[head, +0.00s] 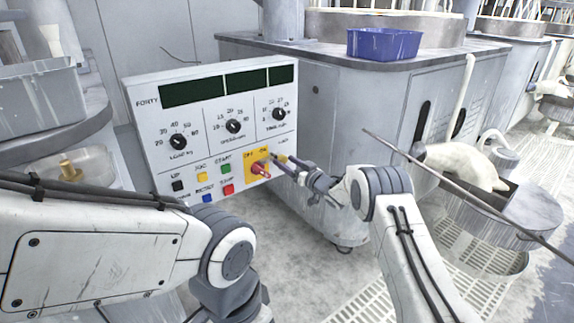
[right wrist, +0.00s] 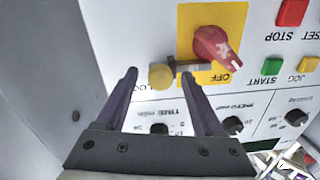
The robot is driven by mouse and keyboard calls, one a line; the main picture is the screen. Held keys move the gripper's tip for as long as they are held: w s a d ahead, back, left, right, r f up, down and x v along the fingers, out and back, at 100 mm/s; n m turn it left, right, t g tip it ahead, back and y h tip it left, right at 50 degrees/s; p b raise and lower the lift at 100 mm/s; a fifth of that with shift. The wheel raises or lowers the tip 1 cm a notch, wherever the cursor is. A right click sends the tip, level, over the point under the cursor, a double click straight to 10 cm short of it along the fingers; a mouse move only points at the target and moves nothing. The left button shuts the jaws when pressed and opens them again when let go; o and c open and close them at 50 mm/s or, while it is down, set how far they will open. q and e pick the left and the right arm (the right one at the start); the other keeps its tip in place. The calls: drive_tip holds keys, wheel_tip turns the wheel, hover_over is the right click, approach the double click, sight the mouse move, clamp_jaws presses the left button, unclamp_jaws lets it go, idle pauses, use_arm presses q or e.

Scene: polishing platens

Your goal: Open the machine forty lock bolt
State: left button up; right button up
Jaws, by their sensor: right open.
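The machine forty control panel (head: 215,110) stands upright, marked FORTY. A red rotary switch (head: 260,168) sits on its yellow plate; it also shows in the right wrist view (right wrist: 210,46), with OFF below it. The lock bolt's round yellow knob (right wrist: 162,77) is beside that plate, with a short grey bar reaching toward the red switch.
Dials and coloured push buttons, including green START (right wrist: 272,65) and red STOP (right wrist: 292,12), are close to the switch. A blue bin (head: 384,43) stands on the grey cabinet behind. A thin rod crosses the right side of the head view. Grated floor is open below.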

clamp_jaws()
idle(1.5)
